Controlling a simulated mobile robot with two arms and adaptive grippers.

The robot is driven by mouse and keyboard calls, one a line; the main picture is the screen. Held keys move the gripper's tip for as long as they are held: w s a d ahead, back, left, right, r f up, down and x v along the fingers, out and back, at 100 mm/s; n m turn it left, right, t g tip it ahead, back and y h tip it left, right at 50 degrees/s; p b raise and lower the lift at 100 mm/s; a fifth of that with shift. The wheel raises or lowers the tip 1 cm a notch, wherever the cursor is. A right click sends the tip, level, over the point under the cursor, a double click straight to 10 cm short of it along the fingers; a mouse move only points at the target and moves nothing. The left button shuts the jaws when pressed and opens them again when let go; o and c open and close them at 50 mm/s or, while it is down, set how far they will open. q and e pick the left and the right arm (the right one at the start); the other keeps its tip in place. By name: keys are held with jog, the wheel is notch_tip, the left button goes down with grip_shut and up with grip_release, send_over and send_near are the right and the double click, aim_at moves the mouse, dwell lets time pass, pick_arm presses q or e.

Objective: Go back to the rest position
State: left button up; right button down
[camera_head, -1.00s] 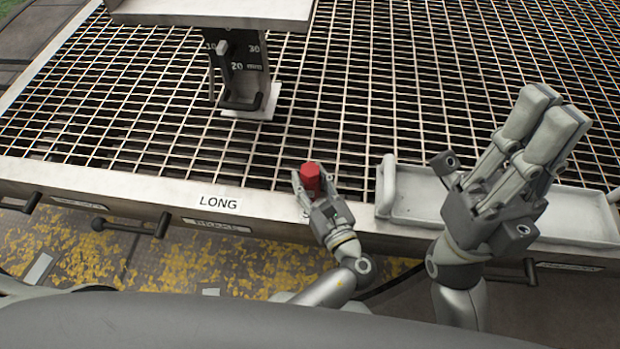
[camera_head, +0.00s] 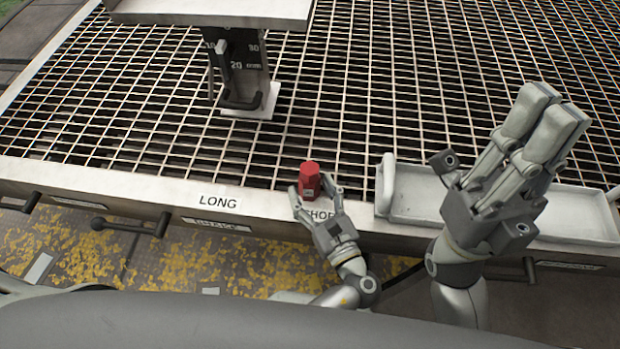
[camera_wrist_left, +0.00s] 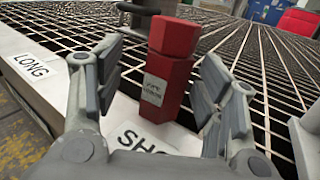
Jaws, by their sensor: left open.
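My left gripper (camera_head: 312,194) is open at the front rim of the grating table, its fingers spread on either side of a red hexagonal piece (camera_head: 309,180). In the left wrist view the red piece (camera_wrist_left: 168,75) stands upright with a small pale label, and gaps show between it and both fingers. It stands behind the "SHORT" label (camera_wrist_left: 135,143), which my gripper partly covers. My right gripper (camera_head: 551,116) is raised over the white tray at the right; its two fingers lie side by side, with nothing seen between them.
A white tray (camera_head: 412,214) sits on the table's right front. A gauge stand (camera_head: 240,75) with millimetre marks rises from the grating (camera_head: 400,100) at the back left. A "LONG" label (camera_head: 218,203) is on the rim, left of my left gripper. Handles line the front edge.

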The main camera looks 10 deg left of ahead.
aim_at(316, 183)
pick_arm(q)
jog(key=v, duration=0.5)
jog(key=shift+w+d+r, duration=0.1)
jog(key=shift+w+d, duration=0.15)
jog(key=shift+d, duration=0.15)
jog(key=shift+n+g, duration=0.3)
jog(key=x, duration=0.8)
jog(key=shift+w+d+r, duration=0.25)
jog(key=shift+w+r, duration=0.05)
jog(key=shift+r, duration=0.4)
jog(key=shift+p, duration=0.3)
